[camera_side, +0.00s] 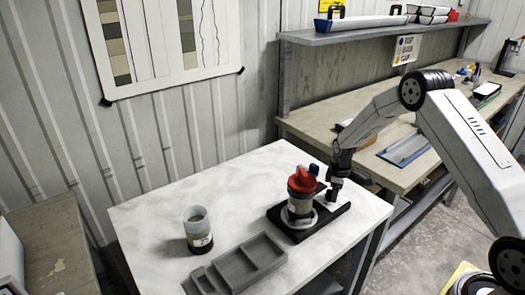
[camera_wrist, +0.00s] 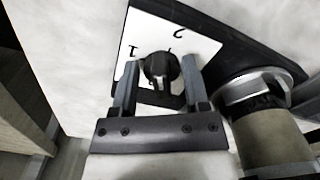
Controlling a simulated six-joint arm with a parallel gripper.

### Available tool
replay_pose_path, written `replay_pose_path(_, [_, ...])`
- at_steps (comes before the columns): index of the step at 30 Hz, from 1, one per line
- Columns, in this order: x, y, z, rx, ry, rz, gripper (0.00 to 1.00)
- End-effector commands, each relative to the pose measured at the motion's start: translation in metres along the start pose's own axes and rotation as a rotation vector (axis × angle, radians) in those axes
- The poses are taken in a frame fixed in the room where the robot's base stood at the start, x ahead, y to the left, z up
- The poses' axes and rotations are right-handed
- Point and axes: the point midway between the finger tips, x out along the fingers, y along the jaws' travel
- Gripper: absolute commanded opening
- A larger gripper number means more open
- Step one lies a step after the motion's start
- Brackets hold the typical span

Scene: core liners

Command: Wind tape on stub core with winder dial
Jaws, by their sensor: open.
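The stub core (camera_side: 300,206) stands upright in the black winder base (camera_side: 341,215), with a red cap (camera_side: 302,180) on top. In the wrist view the core (camera_wrist: 268,140) is at the lower right, with a pale ring (camera_wrist: 250,88) around one end. The black dial (camera_wrist: 161,68) sits on a white plate (camera_wrist: 188,38) marked with numerals, including 1 and 2. My gripper (camera_wrist: 160,75) is open, with one finger on each side of the dial. Whether either finger touches it is unclear. In the side view my gripper (camera_side: 333,190) is low at the right end of the base.
A grey compartment tray (camera_side: 238,264) lies at the table's front. A translucent cup (camera_side: 197,228) with a dark lower part stands left of it. The white tabletop (camera_side: 190,190) is clear behind them. A wooden bench (camera_side: 385,115) with tools runs along the back right.

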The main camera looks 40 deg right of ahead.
Motion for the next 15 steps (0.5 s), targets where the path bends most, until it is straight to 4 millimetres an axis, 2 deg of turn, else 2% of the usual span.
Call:
replay_pose_path(10, [0.0041,-0.0001,0.0001,0.000,0.000,0.000,0.59])
replay_pose_path(11, [0.0041,-0.0001,0.0001,0.000,0.000,0.000,0.56])
replay_pose_path(15, [0.0039,-0.0001,0.0001,0.000,0.000,0.000,0.11])
